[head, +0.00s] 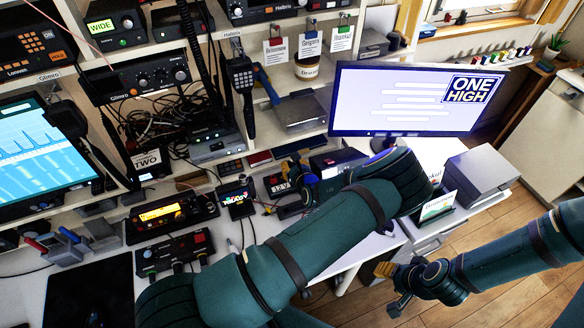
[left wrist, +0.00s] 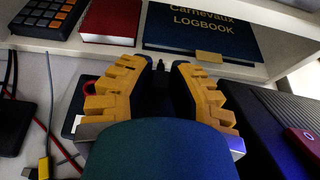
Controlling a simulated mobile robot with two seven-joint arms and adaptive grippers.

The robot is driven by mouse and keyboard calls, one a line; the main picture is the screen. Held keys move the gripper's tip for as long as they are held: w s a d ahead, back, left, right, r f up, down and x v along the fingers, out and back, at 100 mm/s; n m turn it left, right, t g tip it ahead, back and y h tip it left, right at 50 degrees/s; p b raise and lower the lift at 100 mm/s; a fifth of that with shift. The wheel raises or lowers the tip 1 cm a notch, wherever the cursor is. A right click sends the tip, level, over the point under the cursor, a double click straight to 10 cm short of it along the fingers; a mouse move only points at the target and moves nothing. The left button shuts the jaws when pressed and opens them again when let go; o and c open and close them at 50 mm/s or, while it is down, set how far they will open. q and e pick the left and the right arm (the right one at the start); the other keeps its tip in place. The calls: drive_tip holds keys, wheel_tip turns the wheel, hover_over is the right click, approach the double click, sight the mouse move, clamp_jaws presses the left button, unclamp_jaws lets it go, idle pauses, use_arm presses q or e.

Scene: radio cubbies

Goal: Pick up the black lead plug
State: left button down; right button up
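My left gripper (head: 299,172) reaches over the desk below the shelves, left of the monitor. In the left wrist view its two yellow ridged fingers (left wrist: 160,72) stand apart, with a clear gap between the tips. A small black plug-like tip (left wrist: 160,65) shows in that gap, touching neither finger as far as I can see; its lower part is lost in dark shadow, and I cannot tell for certain that it is the black lead plug. My right gripper (head: 392,286) hangs over the floor at the lower right, its fingers apart and nothing seen between them.
A logbook (left wrist: 205,32) and a red book (left wrist: 110,20) lie on the shelf just ahead of the left gripper. A dark box (left wrist: 270,115) stands close on its right. Red and black leads with a yellow plug (left wrist: 43,168) lie left. The monitor (head: 405,100) stands behind my left forearm.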

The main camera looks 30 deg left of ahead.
sight(292, 165)
use_arm(q)
drive_tip(key=shift+r, duration=0.1)
wheel_tip(292, 165, up, 9)
drive_tip(key=shift+r+p, duration=0.2)
drive_tip(key=shift+p, duration=0.25)
drive_tip(key=shift+f+b, duration=0.85)
drive_tip(key=shift+f, duration=0.5)
drive_tip(key=shift+r, duration=0.1)
